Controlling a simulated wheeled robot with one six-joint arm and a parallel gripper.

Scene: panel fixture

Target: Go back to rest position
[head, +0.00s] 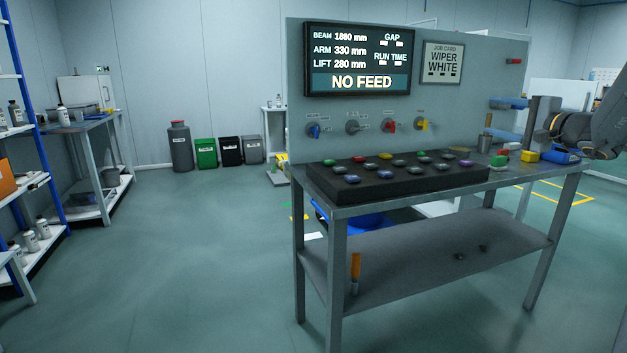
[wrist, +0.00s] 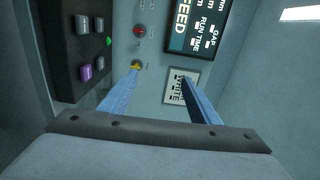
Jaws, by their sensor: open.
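My gripper (head: 493,118) is at the right of the head view, above the right end of the bench (head: 408,198). Its two blue fingers are spread apart, one above the other, and point left along the panel (head: 480,75). Nothing is between them. In the wrist view, the open gripper (wrist: 160,76) shows both fingers, with the panel, its yellow knob (wrist: 136,66) and the job card (wrist: 172,88) beyond them. My arm reaches in from the right edge of the head view. No contact with the panel or bench is visible.
A black button box (head: 345,193) with several coloured buttons stands on the bench. The display (head: 357,60) reads NO FEED. Floor on the left is clear; shelves (head: 30,170) stand at far left.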

